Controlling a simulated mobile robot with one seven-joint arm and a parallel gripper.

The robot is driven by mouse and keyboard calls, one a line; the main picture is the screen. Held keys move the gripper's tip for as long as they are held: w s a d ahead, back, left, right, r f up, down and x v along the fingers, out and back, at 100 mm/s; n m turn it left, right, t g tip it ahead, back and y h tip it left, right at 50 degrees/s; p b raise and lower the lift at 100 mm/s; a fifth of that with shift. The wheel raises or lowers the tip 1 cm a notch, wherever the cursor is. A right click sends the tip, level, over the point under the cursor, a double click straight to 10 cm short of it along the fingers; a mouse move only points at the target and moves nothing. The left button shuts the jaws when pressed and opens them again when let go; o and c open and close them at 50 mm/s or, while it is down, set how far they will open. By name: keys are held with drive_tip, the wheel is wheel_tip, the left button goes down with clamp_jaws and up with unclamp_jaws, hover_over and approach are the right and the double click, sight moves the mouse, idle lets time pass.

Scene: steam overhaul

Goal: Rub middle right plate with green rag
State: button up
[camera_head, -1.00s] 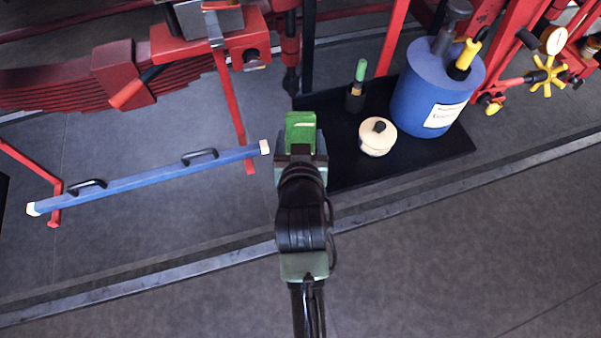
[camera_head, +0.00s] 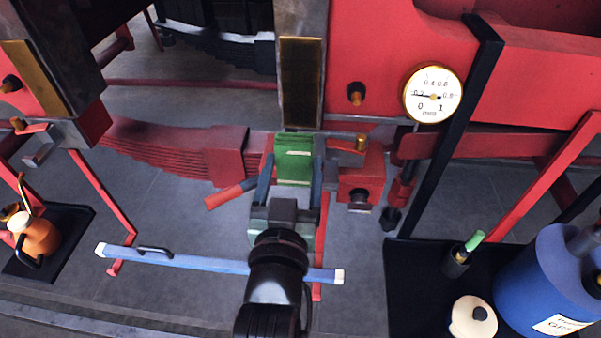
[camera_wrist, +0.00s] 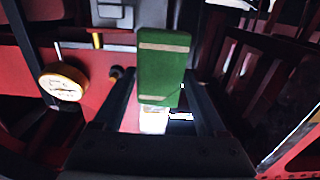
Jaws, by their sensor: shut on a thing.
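The green rag (camera_head: 294,160) is a folded block with pale stripes. My gripper (camera_head: 292,178) is shut on it, one finger on each side. In the wrist view the rag (camera_wrist: 165,65) stands out in front of the fingers. A brass-edged, dark-faced plate (camera_head: 301,82) is on the grey upright, just above the rag in the head view. A gap between rag and plate cannot be judged. Another brass plate (camera_head: 38,78) is on a dark block at the left. I cannot tell for sure which one is the middle right plate.
A round gauge (camera_head: 432,94) is right of the upright, by a black post. A leaf spring (camera_head: 165,150) and red jack (camera_head: 360,175) sit below. A blue bar (camera_head: 210,260) crosses under my arm. A black tray (camera_head: 415,265) holds a blue drum (camera_head: 550,280).

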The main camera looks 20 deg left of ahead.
drive_tip(key=shift+x, duration=2.6)
drive_tip(key=shift+b+x, duration=0.4)
drive_tip(key=shift+x, duration=0.55)
drive_tip(key=shift+s+r+p, duration=0.15)
drive_tip(key=shift+r+p, duration=1.55)
drive_tip(key=shift+r, duration=0.25)
drive_tip(key=shift+r+p, duration=4.65)
drive_tip(key=shift+r, duration=1.25)
wheel_tip(320, 180, down, 16)
drive_tip(key=b, duration=1.3)
drive_tip(key=shift+p+v, duration=0.45)
drive_tip(key=shift+v, duration=2.4)
